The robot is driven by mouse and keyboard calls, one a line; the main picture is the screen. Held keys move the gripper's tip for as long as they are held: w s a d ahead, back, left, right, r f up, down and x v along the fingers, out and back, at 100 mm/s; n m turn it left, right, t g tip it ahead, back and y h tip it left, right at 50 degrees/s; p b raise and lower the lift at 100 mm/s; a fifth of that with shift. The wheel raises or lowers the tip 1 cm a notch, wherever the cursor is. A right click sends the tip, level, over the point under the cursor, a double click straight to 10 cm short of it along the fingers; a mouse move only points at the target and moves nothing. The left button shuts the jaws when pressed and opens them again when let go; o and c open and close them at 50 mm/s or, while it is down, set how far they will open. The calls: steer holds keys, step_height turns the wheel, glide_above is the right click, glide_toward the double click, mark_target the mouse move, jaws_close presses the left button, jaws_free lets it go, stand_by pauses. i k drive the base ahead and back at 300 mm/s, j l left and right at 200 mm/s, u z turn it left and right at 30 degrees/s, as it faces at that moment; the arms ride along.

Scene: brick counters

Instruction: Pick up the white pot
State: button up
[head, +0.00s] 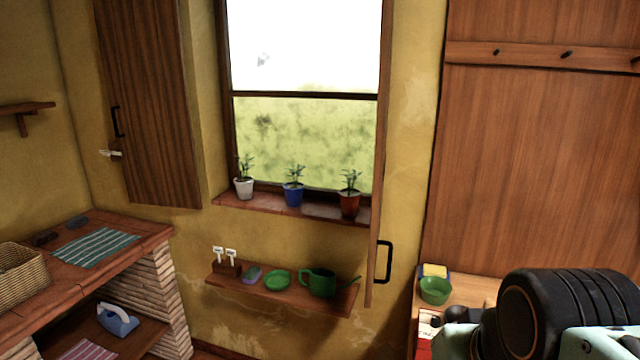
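The white pot (244,188) holds a small green plant and stands upright at the left end of the brick window sill (334,211). A blue pot (293,194) with a plant stands to its right, and a red-brown pot (349,204) with a plant stands further right. The pots stand apart from each other. Part of my arm shows large at the lower right, far from the white pot. My gripper's fingers are not in view.
An open wooden shutter (150,110) stands left of the window. Below the sill, a shelf (338,300) holds a green watering can (322,283), a green bowl (277,280) and small items. A brick counter (150,236) with a basket (22,275) stands at left.

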mark_target(245, 189)
steer(key=i+j+z, duration=0.25)
steer(key=j+z, duration=0.3)
steer(key=j, duration=0.15)
steer(key=i+j+z, duration=0.1)
steer(key=j, duration=0.3)
steer(key=i+j+z, duration=0.15)
steer(key=j, duration=0.25)
steer(key=i+j, duration=0.1)
steer(key=j, duration=0.4)
steer(key=i+j+z, duration=0.1)
steer(key=j, duration=0.45)
steer(key=i+j, duration=0.15)
steer(key=j, duration=0.35)
steer(key=i+j, duration=0.1)
steer(key=j, duration=0.85)
steer(key=i+j, duration=0.15)
steer(key=j, duration=0.8)
steer(key=l+u, duration=0.1)
steer(key=l+z, duration=0.2)
